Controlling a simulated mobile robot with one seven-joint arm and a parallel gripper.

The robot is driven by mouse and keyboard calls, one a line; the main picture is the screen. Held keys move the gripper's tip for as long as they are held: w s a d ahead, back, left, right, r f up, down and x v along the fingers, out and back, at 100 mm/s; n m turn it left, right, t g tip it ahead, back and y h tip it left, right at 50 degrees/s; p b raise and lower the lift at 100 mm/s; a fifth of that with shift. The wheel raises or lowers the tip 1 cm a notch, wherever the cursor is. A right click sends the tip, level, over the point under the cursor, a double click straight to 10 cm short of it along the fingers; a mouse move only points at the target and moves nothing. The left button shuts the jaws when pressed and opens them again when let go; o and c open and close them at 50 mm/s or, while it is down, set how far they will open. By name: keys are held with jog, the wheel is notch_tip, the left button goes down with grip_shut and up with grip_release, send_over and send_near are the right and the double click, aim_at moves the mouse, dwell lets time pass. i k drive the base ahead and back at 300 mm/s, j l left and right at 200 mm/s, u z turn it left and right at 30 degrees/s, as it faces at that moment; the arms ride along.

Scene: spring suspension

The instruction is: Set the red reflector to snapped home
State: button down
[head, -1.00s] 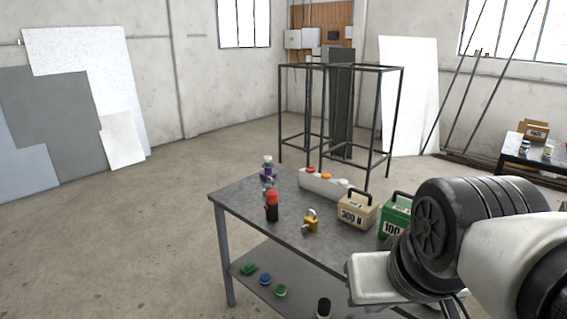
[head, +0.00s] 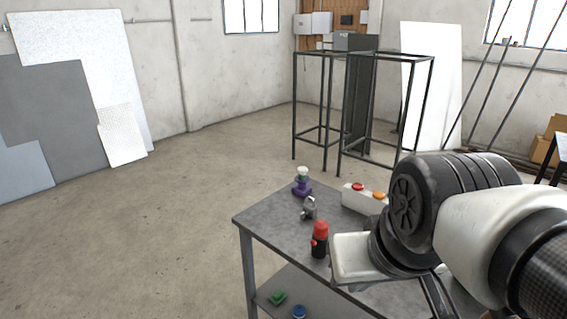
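A red round piece (head: 357,187) sits on top of a white block (head: 352,199) on the grey workbench (head: 268,215), with an orange round piece (head: 379,196) to its right. I cannot tell for sure whether this red piece is the red reflector, nor how it is seated. A dark flask-like thing with a red top (head: 319,230) stands near the bench's front edge. My arm fills the lower right and hides the right part of the bench. My gripper's fingertips do not show.
A purple thing with a pale top (head: 302,186) and a small grey metal fitting (head: 309,208) stand on the bench. Green (head: 278,297) and blue (head: 299,311) pieces lie on the lower shelf. A dark frame (head: 365,110) stands behind. The floor at left is clear.

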aim_at(356, 186)
jog(key=i+j, duration=0.3)
jog(key=i, duration=0.15)
jog(key=i+j+u, duration=0.1)
jog(key=i+j, duration=0.25)
jog(key=i, duration=0.15)
